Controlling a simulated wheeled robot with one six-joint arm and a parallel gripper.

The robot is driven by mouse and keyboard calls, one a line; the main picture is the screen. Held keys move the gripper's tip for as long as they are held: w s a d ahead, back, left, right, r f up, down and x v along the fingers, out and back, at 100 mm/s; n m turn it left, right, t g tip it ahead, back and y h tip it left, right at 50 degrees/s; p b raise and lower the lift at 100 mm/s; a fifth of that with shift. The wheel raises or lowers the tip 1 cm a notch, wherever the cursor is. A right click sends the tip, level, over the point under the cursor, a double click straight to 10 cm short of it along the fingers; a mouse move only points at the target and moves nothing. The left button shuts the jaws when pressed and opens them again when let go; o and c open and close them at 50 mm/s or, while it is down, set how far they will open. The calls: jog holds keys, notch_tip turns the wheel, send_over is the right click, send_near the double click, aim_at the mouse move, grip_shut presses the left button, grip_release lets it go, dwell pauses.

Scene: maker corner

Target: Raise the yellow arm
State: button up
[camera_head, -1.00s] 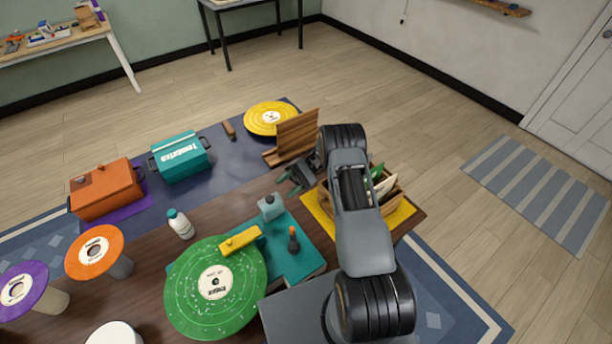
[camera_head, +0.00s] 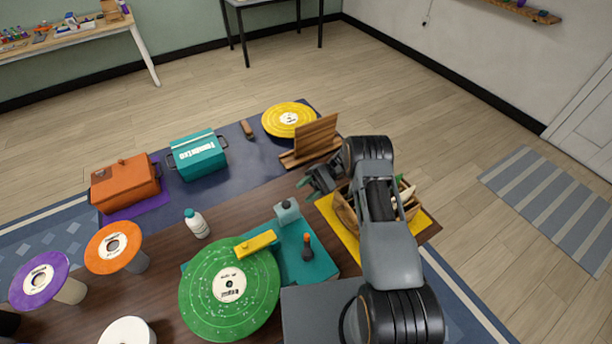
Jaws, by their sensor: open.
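The yellow arm (camera_head: 256,243) is a short bar at the upper right of the green record (camera_head: 222,300). It reaches over the record's edge from the teal base (camera_head: 318,265); whether its tip touches the record I cannot tell. A teal-grey block (camera_head: 287,211) and a dark knob with an orange top (camera_head: 307,245) stand on the base beside it. My gripper (camera_head: 312,185) is open, beyond and to the right of the yellow arm, above the table near the wooden stand. Its fingers are small and dark here, and I see nothing between them.
A wooden stand (camera_head: 315,140) and a wooden crate (camera_head: 343,212) on a yellow mat flank my gripper. A white bottle (camera_head: 196,223) stands left of the base. Orange (camera_head: 125,183) and teal (camera_head: 196,155) boxes and a yellow record (camera_head: 289,119) lie farther back.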

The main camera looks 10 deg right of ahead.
jog(key=s+d+r+t+h+b, duration=0.1)
jog(key=s+r+t+h, duration=0.2)
jog(key=r, duration=0.4)
jog(key=s+d+r+t+h+b, duration=0.1)
jog(key=s+r+t+h, duration=0.15)
jog(key=r+h, duration=0.4)
jog(key=s+d+r+n+t+h+b, duration=0.1)
jog(key=s+d+r+t+h+b, duration=0.1)
jog(key=s+d+r+t+h, duration=0.2)
jog(key=s+d+r+t, duration=0.2)
jog(key=s+r+t, duration=0.2)
jog(key=s+t, duration=0.2)
jog(key=shift+s+d, duration=0.15)
jog(key=shift+s, duration=0.2)
jog(key=shift+s+d+t+h, duration=0.4)
jog(key=shift+s+t+h, duration=0.05)
jog(key=shift+s+t, duration=0.1)
